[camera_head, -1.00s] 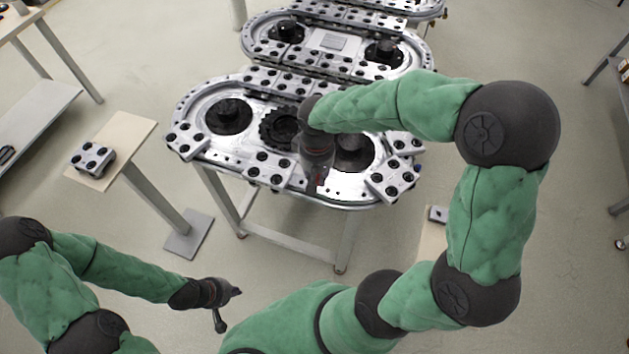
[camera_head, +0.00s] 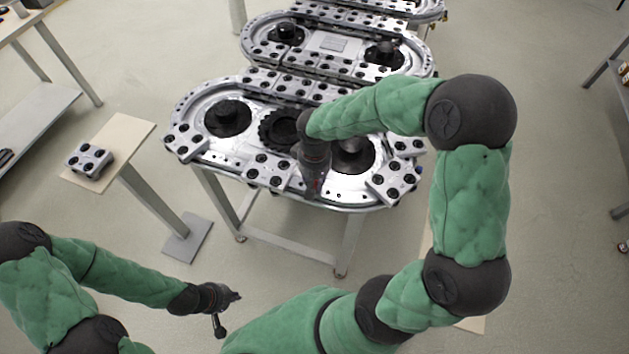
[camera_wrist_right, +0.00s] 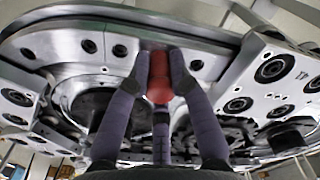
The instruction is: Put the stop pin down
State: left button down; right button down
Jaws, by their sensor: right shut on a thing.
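I cannot tell how far the pin sits in or above the track.
A small side table (camera_head: 125,130) on the left carries a metal block with black holes (camera_head: 88,160). Dark round hubs (camera_head: 228,116) and perforated blocks (camera_head: 390,182) sit on the track. A shelf (camera_head: 35,110) stands at the far left. The floor between is clear.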

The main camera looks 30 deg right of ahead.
jog(key=shift+f, duration=0.25)
jog(key=c, duration=1.1)
grip_release()
jog(key=shift+r, duration=0.1)
jog(key=shift+r+p, duration=0.3)
jog(key=shift+r, duration=0.2)
notch_tip(320, 180, up, 11)
jog(key=shift+r+p, duration=0.2)
jog(key=shift+p, duration=1.05)
jog(key=shift+s, duration=0.1)
